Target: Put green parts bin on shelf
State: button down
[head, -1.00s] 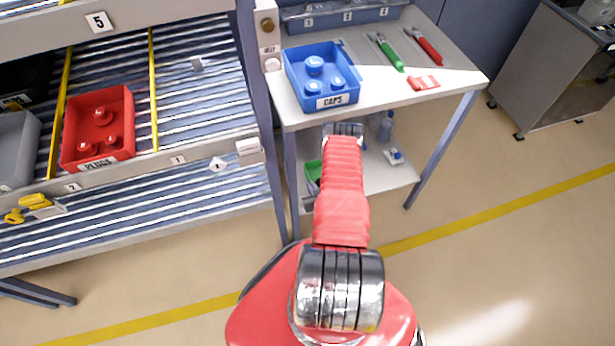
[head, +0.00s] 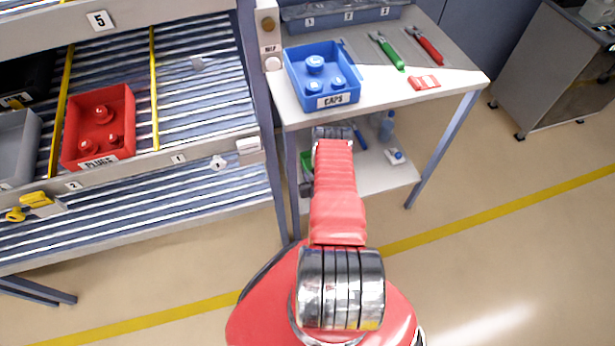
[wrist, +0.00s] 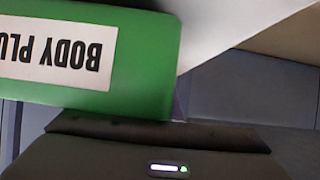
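The green parts bin (wrist: 146,62) fills the upper left of the wrist view, very close, with a white label reading "BODY PLU" upside down and cut off by the edge. In the head view only a small green piece of the bin (head: 306,160) shows beside my arm, below the bench top; the arm hides the rest. My gripper (wrist: 160,132) shows as a dark bar and body along the bottom of the wrist view, just below the bin's label side. I cannot see two fingertips or whether they touch the bin.
The flow rack at left (head: 205,155) holds a red bin (head: 99,130) and a grey bin (head: 17,143), with a bare lane right of the red one. A blue caps bin (head: 322,75) and tools stand on the bench (head: 440,82). Bottles sit on its lower shelf (head: 385,177).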

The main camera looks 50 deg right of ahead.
jog(key=shift+f, duration=1.05)
jog(key=c, duration=2)
grip_release()
jog(key=shift+f, duration=0.1)
jog(key=shift+v, duration=6.05)
